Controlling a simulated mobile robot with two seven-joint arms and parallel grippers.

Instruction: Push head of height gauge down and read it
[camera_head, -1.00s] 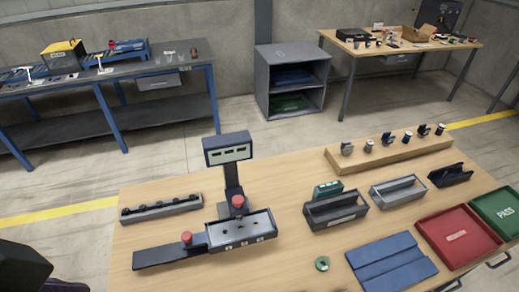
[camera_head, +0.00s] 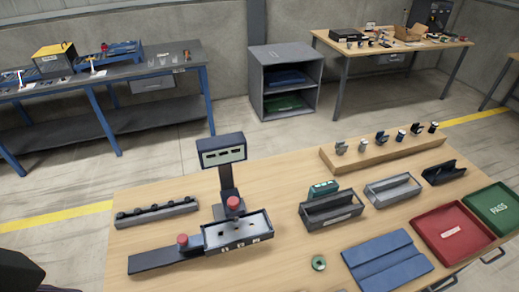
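A gauge stand with a dark display head (camera_head: 221,151) on a short upright column stands at the left-middle of the wooden table. I take it to be the height gauge; its display is too small to read. A red knob (camera_head: 234,204) sits at the foot of the column, above a grey tray (camera_head: 238,232) with small dark parts in it. A second red knob (camera_head: 183,240) stands by the dark flat rail (camera_head: 155,260) to the left. Neither gripper shows; a dark shape at the lower left corner seems to be part of my own body.
A dark strip with several round pieces (camera_head: 158,212) lies behind the rail. Open bins (camera_head: 332,210), a blue mat (camera_head: 387,262), a red tray (camera_head: 452,234) and a green PASS tray (camera_head: 498,207) fill the right side.

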